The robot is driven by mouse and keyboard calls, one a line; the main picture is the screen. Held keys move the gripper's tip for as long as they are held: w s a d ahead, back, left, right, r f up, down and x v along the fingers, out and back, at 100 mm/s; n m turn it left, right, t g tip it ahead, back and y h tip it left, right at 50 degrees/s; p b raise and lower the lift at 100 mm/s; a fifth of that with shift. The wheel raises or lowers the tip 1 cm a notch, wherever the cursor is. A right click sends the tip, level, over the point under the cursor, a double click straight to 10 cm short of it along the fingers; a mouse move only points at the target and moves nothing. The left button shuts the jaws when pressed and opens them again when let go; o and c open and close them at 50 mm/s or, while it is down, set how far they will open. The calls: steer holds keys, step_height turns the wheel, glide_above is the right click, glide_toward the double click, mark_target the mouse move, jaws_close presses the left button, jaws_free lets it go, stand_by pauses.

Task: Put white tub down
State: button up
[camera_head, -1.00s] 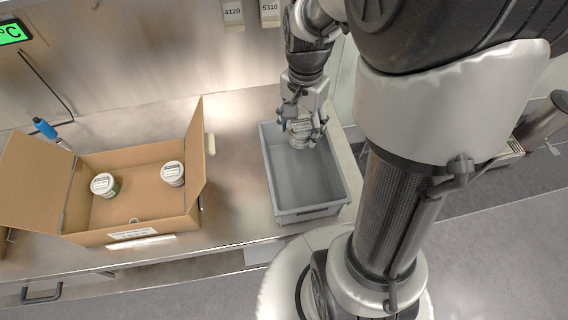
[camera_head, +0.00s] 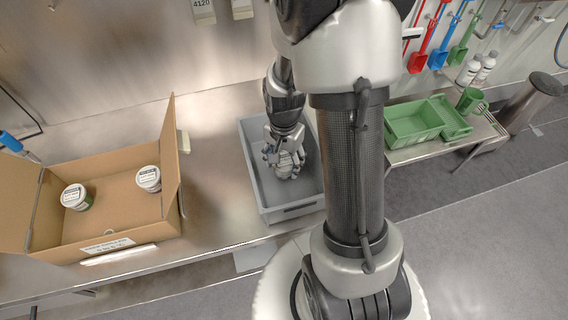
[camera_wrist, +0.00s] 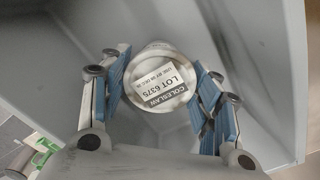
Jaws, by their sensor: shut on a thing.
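The white tub (camera_wrist: 160,82) is between the blue-padded fingers of my gripper (camera_wrist: 165,100) in the wrist view. Its lid faces the camera, with a label reading COLESLAW, LOT 6375. In the head view the tub (camera_head: 287,166) is partly hidden by my gripper (camera_head: 285,160). My gripper is shut on it, inside the outline of the grey bin (camera_head: 291,211). The bin's walls surround it in the wrist view. I cannot tell whether the tub touches the bin floor.
An open cardboard box (camera_head: 104,223) on the steel counter (camera_head: 210,190) holds two white tubs, left (camera_head: 75,197) and right (camera_head: 149,179). A blue-handled tool (camera_head: 12,142) lies behind the box. Green trays (camera_head: 415,128) stand on a table at right.

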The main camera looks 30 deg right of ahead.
steer(key=shift+f, duration=0.55)
steer(key=shift+f, duration=0.15)
steer(key=o, duration=1.5)
